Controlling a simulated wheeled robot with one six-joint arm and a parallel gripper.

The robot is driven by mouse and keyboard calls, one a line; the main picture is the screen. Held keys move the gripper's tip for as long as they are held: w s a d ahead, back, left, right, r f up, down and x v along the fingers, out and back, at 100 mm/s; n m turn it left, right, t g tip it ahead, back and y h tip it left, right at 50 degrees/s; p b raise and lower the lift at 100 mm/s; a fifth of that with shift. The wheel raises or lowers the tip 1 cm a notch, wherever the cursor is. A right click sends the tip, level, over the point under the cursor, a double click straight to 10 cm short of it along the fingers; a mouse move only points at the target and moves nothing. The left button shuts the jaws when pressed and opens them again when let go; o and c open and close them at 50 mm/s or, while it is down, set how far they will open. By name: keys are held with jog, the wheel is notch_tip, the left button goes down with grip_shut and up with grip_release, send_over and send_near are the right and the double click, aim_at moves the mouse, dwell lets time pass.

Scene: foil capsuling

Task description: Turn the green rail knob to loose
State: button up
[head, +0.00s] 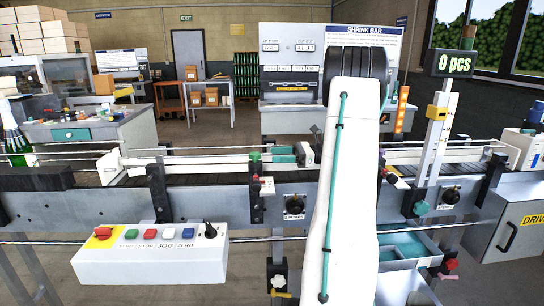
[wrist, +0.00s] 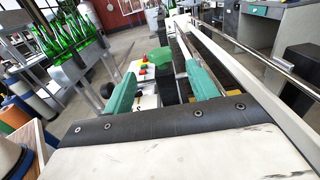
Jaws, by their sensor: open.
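A green knob (head: 256,156) sits on top of a dark post at the near guide rail of the conveyor, in the middle of the head view. It also shows in the wrist view as a faceted green cap (wrist: 159,56). My gripper (head: 280,154) has teal fingers and lies just right of the knob in the head view. In the wrist view my gripper (wrist: 160,76) is open, with the knob ahead between the two fingertips. I see no contact with it. My white arm hides part of the conveyor. Whether the knob is loose or tight cannot be told.
A control box (head: 150,255) with a red stop button and several coloured buttons stands at the front left. The conveyor rails (head: 200,158) run across. Green bottles (wrist: 68,38) stand left in the wrist view.

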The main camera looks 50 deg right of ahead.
aim_at(252, 154)
jog(key=a+r+m+t+h, duration=0.1)
jog(key=a+h, duration=0.1)
jog(key=a+r+m+t+h, duration=0.1)
jog(key=a+m+h, duration=0.1)
jog(key=a+r+m+t+h, duration=0.1)
jog(key=m+t+h, duration=0.1)
jog(key=h, duration=0.1)
jog(key=shift+w+a, duration=0.25)
jog(key=shift+a, duration=0.15)
jog(key=f+h, duration=0.1)
jog(key=m+h, duration=0.1)
jog(key=f+m+h, duration=0.1)
jog(key=shift+s+d+f, duration=0.25)
jog(key=shift+d+f, duration=0.05)
jog(key=w, duration=0.7)
jog(key=shift+w+a, duration=0.1)
jog(key=shift+w, duration=0.3)
jog(key=shift+c, duration=0.4)
jog(key=c, duration=0.9)
